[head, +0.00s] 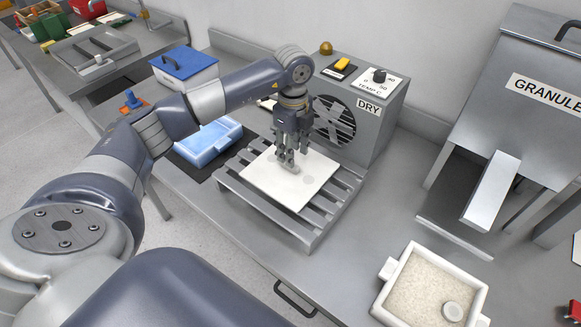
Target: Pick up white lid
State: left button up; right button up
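The white lid (262,180) is a flat, pale square plate lying on a slatted metal rack (233,197) in the middle of the bench. A small round mark shows on its right part. My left gripper (289,166) points down over the lid, with its fingertips at or just above the lid's middle. A small pale piece, perhaps a handle, shows at the fingertips. The fingers partly hide it, and I cannot tell whether they are closed on it. My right gripper is not in view.
A grey dryer box (365,132) with a fan stands behind the rack. A blue tray (208,142) is to the left. A white granule-filled container (410,275) stands at front right, below the granule hopper (505,75). Bare bench lies between the rack and the container.

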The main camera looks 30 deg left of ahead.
pick_arm(q)
jog(key=f, duration=0.1)
jog(key=f+p, duration=0.1)
jog(key=f, duration=0.1)
jog(key=shift+s+a+f+p, duration=0.2)
jog(key=shift+a+f+p, duration=0.05)
jog(key=shift+a+p, duration=0.1)
jog(key=shift+f, duration=0.25)
jog(key=shift+w+f, duration=0.1)
jog(key=shift+c, duration=0.8)
grip_shut()
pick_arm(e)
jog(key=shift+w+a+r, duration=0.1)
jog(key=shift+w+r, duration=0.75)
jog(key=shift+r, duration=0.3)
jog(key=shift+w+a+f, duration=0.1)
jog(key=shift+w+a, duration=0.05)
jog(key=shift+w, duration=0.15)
